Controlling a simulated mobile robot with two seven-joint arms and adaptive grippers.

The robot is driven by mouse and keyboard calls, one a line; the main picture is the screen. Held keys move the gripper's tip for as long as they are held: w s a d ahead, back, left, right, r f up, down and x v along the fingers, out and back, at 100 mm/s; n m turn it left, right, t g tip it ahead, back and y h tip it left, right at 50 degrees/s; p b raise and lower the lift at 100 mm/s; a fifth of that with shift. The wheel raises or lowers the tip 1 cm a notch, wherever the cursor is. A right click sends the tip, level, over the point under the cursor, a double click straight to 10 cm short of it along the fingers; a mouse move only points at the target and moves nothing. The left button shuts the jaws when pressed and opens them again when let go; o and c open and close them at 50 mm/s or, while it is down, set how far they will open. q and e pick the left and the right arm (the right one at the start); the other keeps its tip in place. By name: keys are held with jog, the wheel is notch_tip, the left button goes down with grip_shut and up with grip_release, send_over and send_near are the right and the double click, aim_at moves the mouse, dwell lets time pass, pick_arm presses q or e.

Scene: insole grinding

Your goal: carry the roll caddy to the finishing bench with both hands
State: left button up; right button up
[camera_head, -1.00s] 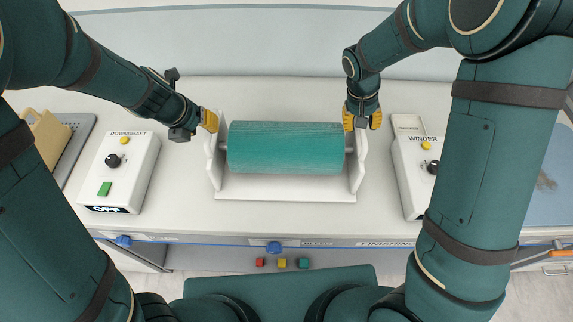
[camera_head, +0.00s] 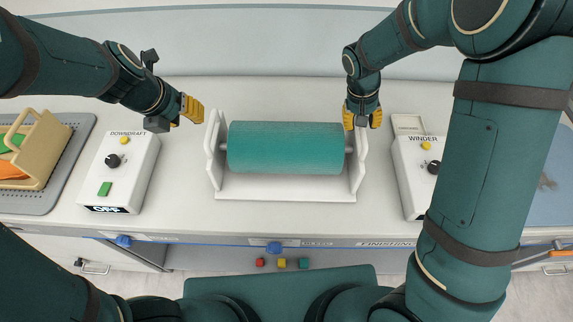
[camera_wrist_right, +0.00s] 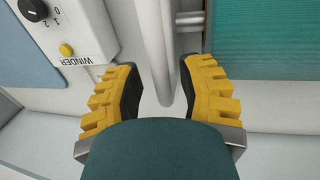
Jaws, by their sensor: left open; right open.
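The white roll caddy (camera_head: 285,188) with a teal roll (camera_head: 285,148) across it stands on the finishing bench (camera_head: 200,225), between the two control boxes. My left gripper (camera_head: 193,109) is open and empty, to the left of the caddy's left end wall and apart from it. My right gripper (camera_head: 362,117) is at the top of the caddy's right end wall. In the right wrist view its open yellow fingers (camera_wrist_right: 147,90) stand on either side of the white end wall (camera_wrist_right: 155,45), with gaps showing.
The DOWNDRAFT box (camera_head: 120,170) stands left of the caddy and the WINDER box (camera_head: 410,175) right of it. A tan bin (camera_head: 42,150) with orange and green pieces sits on a grey tray (camera_head: 75,135) at the far left. A blue mat (camera_head: 545,200) lies at the right.

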notch_tip(320, 180, up, 11)
jog(key=a, duration=0.2)
jog(key=shift+r, duration=0.15)
jog(key=shift+w+a, duration=0.1)
pick_arm(q)
jog(key=shift+w+a+p, duration=0.15)
jog(key=shift+a+p, duration=0.4)
jog(key=shift+a, duration=1.2)
pick_arm(e)
jog(key=shift+r, duration=0.55)
